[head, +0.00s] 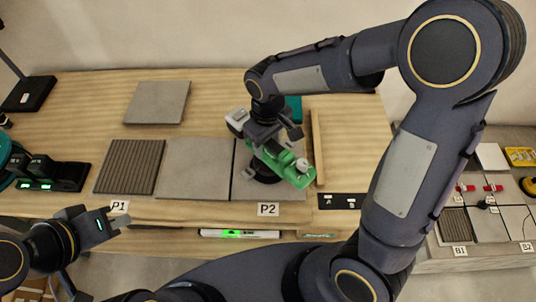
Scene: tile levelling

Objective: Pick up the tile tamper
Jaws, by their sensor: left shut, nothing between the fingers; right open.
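The tile tamper (285,164) is a green tool with a black round base, standing on the grey tile above the P2 label. My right gripper (269,150) reaches down from above over its left end and is open. The fingers are close to the green body, partly hiding it; I cannot tell whether they touch it. My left gripper (118,222) is shut and empty at the lower left, in front of the table's front edge, well away from the tamper.
The wooden table (90,95) carries a ribbed tile (130,166) above P1, a plain grey tile (193,168) beside it and another at the back (157,102). A wooden strip (318,147) lies right of the tamper. A black device (60,176) stands left.

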